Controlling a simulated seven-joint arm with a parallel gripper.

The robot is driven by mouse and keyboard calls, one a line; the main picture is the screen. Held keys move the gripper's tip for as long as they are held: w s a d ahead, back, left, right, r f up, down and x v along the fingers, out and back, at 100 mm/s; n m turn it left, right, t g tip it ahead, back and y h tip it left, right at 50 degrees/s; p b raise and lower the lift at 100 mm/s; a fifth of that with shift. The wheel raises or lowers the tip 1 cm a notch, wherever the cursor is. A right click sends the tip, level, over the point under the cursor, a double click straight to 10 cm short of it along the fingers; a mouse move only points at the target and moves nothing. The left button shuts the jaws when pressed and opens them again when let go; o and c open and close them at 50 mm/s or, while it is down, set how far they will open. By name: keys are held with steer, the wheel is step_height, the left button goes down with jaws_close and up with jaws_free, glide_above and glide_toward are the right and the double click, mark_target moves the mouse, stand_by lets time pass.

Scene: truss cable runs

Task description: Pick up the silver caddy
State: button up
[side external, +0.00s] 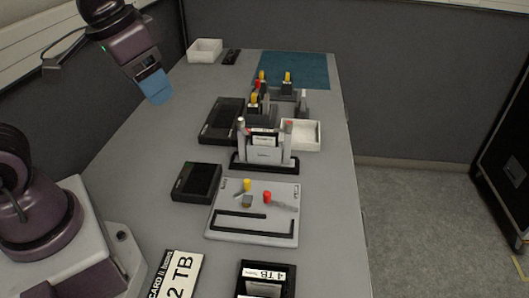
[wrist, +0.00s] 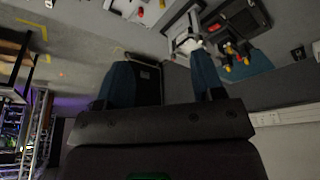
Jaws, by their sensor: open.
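The silver caddy (side external: 264,152) appears to be the pale grey upright piece in a black base at the middle of the table, with a dark labelled block at its top. A pale grey piece, probably the same caddy, shows at the upper middle of the wrist view (wrist: 186,42). My gripper (side external: 155,90) is open and empty, high over the table's left side and well apart from the caddy. Its two blue fingers stand wide apart in the wrist view (wrist: 160,82).
A grey board (side external: 240,228) with yellow and red knobs lies nearer, beside a black box (side external: 195,182). Black holders with yellow-topped pieces (side external: 287,82) stand behind the caddy near a teal mat (side external: 315,66). A white tray (side external: 312,135) is close right of it. A white bin (side external: 204,47) sits far back.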

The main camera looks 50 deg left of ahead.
steer(key=w+a+f+n+g, duration=0.1)
steer(key=w+f+n, duration=0.15)
steer(key=w, duration=0.35)
steer(key=w+a+f+n+g, duration=0.1)
steer(key=w+f+n+g, duration=0.1)
steer(key=w+n, duration=0.25)
steer(key=n, duration=1.7)
glide_above(266, 140)
steer(key=shift+g, duration=0.3)
steer(key=f, duration=0.9)
steer(key=shift+w+a+f, duration=0.2)
steer(key=shift+w+a, duration=0.05)
steer(key=shift+w, duration=0.1)
steer(key=shift+w+r+n, duration=0.15)
steer(key=shift+r+n, duration=0.1)
steer(key=shift+n, duration=0.85)
steer(key=shift+f, duration=0.15)
steer(key=shift+n, duration=0.3)
steer(key=f, duration=1.2)
steer(key=shift+s+f, duration=0.25)
steer(key=shift+f, duration=0.15)
steer(key=shift+c, duration=0.4)
